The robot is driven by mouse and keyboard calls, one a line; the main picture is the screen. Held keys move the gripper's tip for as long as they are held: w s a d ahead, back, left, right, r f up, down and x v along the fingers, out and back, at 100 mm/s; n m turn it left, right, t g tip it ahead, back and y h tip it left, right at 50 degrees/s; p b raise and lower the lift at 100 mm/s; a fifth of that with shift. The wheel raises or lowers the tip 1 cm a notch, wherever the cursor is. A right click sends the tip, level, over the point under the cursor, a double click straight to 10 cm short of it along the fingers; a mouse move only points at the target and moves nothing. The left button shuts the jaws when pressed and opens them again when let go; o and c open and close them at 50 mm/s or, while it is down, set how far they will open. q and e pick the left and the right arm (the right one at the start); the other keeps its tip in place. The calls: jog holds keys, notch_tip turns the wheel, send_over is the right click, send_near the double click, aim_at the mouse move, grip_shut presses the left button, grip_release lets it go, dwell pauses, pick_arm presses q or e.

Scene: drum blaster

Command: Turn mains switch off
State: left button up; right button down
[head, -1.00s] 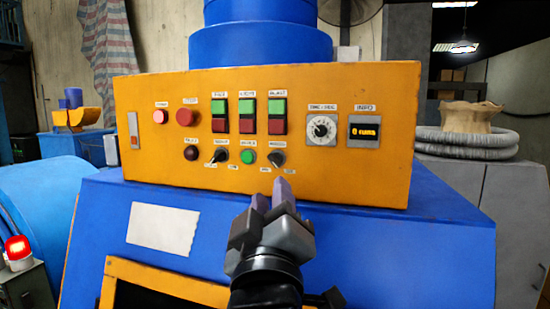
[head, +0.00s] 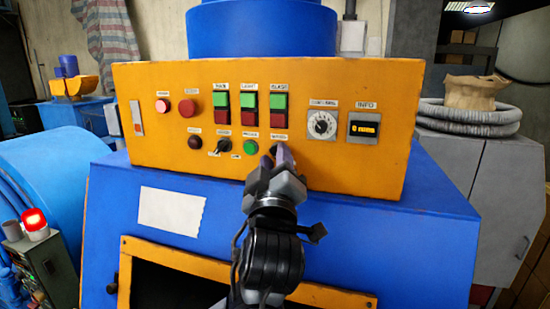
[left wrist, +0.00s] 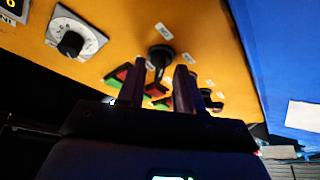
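The orange control panel (head: 350,170) carries two black rotary switches in its lower row. My left gripper (head: 281,156) is at the right-hand one, below a small label too blurred to read surely, and hides it in the head view. In the left wrist view this black rotary switch (left wrist: 161,54) shows between the two fingertips of my left gripper (left wrist: 160,78). The fingers stand apart, one on each side of its handle; I cannot tell whether they touch it. The other rotary switch (head: 223,146) is to the left. My right gripper is out of view.
A green button (head: 251,147) lies just left of my fingers, with red and green push buttons (head: 279,109) above. A timer dial (head: 322,124) and a lit info display (head: 364,128) are to the right. A red beacon (head: 35,222) glows at left.

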pick_arm(q)
grip_shut()
